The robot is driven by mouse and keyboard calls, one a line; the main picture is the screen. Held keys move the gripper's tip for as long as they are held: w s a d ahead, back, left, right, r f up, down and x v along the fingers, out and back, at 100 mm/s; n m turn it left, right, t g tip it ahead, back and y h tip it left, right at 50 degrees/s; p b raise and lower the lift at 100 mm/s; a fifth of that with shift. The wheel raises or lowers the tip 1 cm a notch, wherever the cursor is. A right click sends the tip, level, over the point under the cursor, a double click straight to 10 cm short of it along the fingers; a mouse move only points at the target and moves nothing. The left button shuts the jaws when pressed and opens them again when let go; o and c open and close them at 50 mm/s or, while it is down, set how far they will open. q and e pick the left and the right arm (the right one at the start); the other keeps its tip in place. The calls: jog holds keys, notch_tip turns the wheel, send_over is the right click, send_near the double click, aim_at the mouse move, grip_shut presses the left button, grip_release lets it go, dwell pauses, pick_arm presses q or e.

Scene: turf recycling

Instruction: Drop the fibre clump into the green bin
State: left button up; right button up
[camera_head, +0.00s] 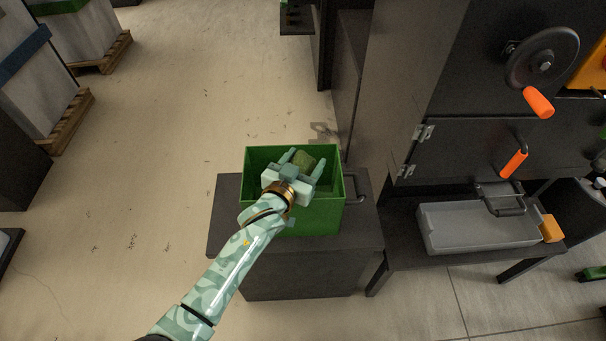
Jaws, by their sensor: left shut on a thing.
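The green bin (325,214) stands on a dark grey stand in the middle of the view, its top open. My left gripper (304,162) is over the bin's opening, its arm coming up from the lower left. It is shut on the fibre clump (304,159), a rough olive-green lump between its two fingers. The clump shows inside the outline of the bin's rim; how high it is above the bin floor I cannot tell. The gripper and wrist hide part of the bin's inside and front left. My right gripper is not in view.
The dark stand (234,229) has bare top around the bin. A dark machine with a handwheel (542,57) and orange handles rises at the right. A grey tray (478,232) sits on a low table there. Pallets (66,124) with wrapped loads stand at the left. The floor between is clear.

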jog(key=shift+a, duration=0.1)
pick_arm(q)
jog(key=o, duration=1)
jog(key=shift+o, duration=0.2)
jog(key=shift+s, duration=0.1)
jog(key=shift+s+a+r, duration=0.15)
jog(key=shift+s+a, duration=0.05)
jog(key=shift+s, duration=0.05)
jog(key=p+v, duration=0.5)
jog(key=v, duration=1)
jog(key=shift+s, duration=0.3)
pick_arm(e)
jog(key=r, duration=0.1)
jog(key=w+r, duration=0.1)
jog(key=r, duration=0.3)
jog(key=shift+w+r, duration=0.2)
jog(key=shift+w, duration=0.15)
